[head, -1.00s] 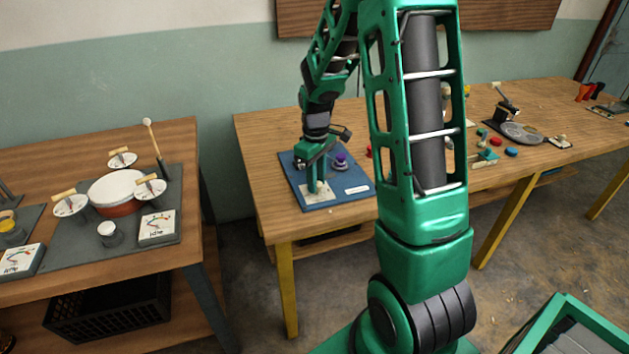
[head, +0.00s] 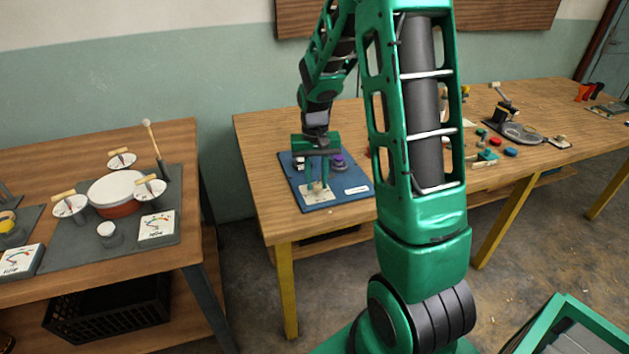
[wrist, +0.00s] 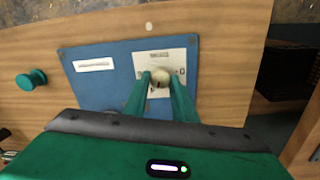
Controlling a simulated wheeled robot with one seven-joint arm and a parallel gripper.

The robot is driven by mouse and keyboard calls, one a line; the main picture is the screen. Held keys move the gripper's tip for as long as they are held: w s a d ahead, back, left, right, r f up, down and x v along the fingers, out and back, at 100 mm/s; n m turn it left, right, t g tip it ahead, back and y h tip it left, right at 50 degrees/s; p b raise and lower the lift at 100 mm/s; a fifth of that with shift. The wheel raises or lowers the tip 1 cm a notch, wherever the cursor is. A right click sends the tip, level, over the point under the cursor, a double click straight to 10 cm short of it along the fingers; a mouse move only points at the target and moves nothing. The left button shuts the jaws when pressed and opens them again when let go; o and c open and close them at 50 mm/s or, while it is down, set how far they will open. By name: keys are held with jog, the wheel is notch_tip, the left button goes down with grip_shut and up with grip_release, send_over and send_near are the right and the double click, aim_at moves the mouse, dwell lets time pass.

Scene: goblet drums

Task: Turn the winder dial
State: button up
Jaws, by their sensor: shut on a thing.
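The winder dial (wrist: 160,77) is a pale round knob on a cream marked plate (wrist: 187,54). The plate is fixed to a blue board (wrist: 100,84), which lies on the middle table. My gripper (wrist: 161,82) has its two green fingers closed on the dial from both sides. In the head view my gripper (head: 317,184) points down at the plate at the front of the blue board (head: 345,203). The dial's pointer mark is too small to read.
A purple knob on a grey base (head: 338,162) stands on the board close behind my gripper. A green knob (wrist: 31,79) is on the table beside the board. The left table (head: 150,255) holds a drum (head: 115,192) and gauges. Bare tabletop lies left of the board.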

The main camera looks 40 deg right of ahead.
aim_at(315, 183)
jog(key=shift+m, duration=0.5)
dwell(0.3)
jog(key=o, duration=1)
jog(key=shift+o, duration=0.2)
jog(key=shift+r, duration=0.1)
notch_tip(315, 183, up, 11)
jog(key=shift+w+a+f, duration=0.2)
